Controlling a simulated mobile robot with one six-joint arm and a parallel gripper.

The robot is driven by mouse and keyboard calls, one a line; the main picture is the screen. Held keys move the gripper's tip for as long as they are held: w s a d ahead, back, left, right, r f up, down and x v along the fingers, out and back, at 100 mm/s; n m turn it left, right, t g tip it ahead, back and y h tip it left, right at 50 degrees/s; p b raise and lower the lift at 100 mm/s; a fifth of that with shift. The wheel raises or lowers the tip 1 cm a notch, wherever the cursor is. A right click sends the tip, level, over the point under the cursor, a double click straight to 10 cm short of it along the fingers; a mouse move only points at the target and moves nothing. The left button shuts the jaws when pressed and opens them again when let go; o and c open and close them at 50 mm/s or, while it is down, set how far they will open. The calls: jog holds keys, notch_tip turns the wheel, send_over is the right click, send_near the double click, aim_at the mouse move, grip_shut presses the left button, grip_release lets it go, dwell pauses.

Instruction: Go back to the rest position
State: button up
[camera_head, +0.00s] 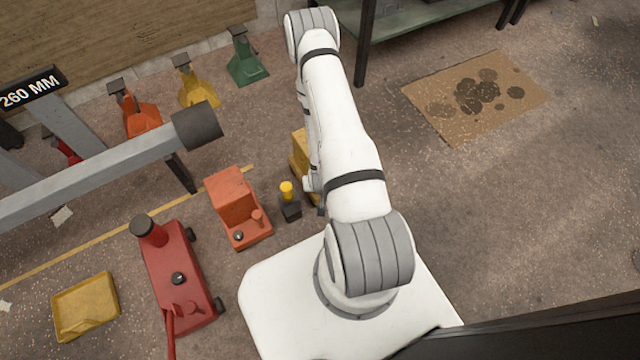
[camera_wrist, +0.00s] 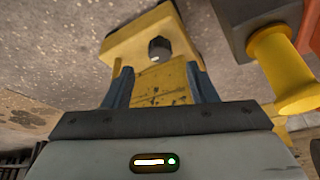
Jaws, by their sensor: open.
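My gripper (camera_wrist: 158,72) shows in the wrist view with its two blue-grey fingers apart. In the head view, the yellow thing (camera_head: 299,150) shows partly behind my white arm. My arm is bent out from its base over the floor, and its gripper end is mostly hidden there.
A small dark jack with a yellow top (camera_head: 287,188) stands close to my arm. An orange jack (camera_head: 233,200), a red trolley jack (camera_head: 175,265) and a yellow tray (camera_head: 85,305) lie left. A grey beam (camera_head: 100,180) crosses the left. Floor right of my arm is clear around stained cardboard (camera_head: 430,90).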

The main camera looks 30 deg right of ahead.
jog(key=shift+v, duration=1)
jog(key=w+a+r+n+p, duration=0.15)
jog(key=r+p, duration=0.45)
jog(key=r, duration=0.9)
jog(key=w+a+r+y+p, duration=0.1)
jog(key=w+a+r+p, duration=0.3)
jog(key=r, duration=1.2)
jog(key=w+d+r+n+p, duration=0.15)
jog(key=r+p, duration=0.55)
jog(key=r, duration=0.8)
jog(key=s+a+r+p, duration=0.2)
jog(key=s+r+p, duration=0.2)
jog(key=r, duration=0.7)
jog(key=s+a+r+n+g+p, duration=0.1)
jog(key=s+r+p, duration=0.3)
jog(key=r, duration=0.8)
jog(key=s+a+r+p, duration=0.3)
jog(key=s+r+p, duration=0.2)
jog(key=s+r, duration=0.3)
notch_tip(320, 180, up, 4)
jog(key=shift+f+n+y, duration=0.1)
jog(key=shift+n+y, duration=0.3)
jog(key=shift+s+a+r, duration=0.2)
jog(key=shift+s+r, duration=0.05)
jog(key=shift+s, duration=0.15)
jog(key=shift+c, duration=0.2)
